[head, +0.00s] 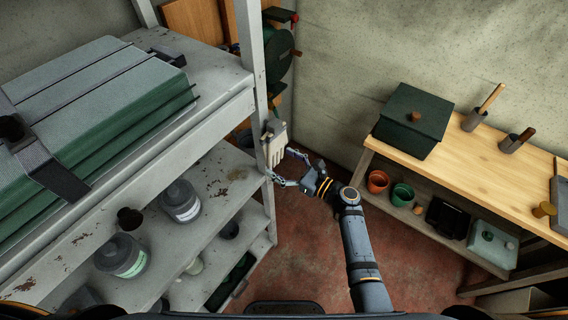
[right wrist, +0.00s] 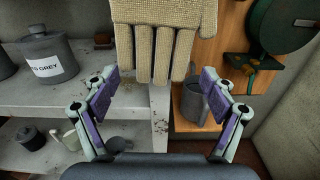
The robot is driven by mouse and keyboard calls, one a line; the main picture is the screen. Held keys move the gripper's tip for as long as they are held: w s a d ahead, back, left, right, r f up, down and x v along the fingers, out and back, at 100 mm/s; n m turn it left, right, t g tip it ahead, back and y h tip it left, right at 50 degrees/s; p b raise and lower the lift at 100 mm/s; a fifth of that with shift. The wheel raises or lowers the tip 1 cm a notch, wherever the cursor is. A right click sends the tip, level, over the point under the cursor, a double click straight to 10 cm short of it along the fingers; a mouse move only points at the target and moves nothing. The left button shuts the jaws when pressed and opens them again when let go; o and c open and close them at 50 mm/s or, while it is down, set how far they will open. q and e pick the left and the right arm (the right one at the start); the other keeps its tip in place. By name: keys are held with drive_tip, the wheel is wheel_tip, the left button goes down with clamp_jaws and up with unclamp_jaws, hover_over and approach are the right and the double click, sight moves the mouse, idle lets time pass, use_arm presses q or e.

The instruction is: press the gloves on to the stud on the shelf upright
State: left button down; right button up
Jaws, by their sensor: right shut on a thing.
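The pale beige knitted gloves (head: 275,143) are beside the grey shelf upright (head: 249,55), with their fingers hanging down. They also fill the top middle of the right wrist view (right wrist: 155,40). My right gripper (head: 281,164) is shut on the gloves, its two fingers at either side of their lower part. In the right wrist view the fingertips (right wrist: 159,78) are wide apart with the gloves between them. The stud is not visible; I cannot tell whether the gloves touch the upright. My left gripper is not in view.
The grey shelf (head: 200,70) at the left bears a green strapped case (head: 90,110) and, lower, several tins. A wooden bench (head: 465,150) with a dark green box (head: 412,115) stands right. A green reel (head: 280,55) is behind the upright. Red floor is open between.

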drive_tip(key=shift+w+a, duration=0.3)
drive_tip(key=shift+a, duration=0.1)
drive_tip(key=shift+w+a, duration=0.2)
drive_tip(key=shift+a, duration=0.15)
drive_tip(key=o, duration=0.9)
drive_tip(key=shift+o, duration=1.1)
drive_tip(key=shift+w, duration=0.1)
drive_tip(key=v, duration=1.6)
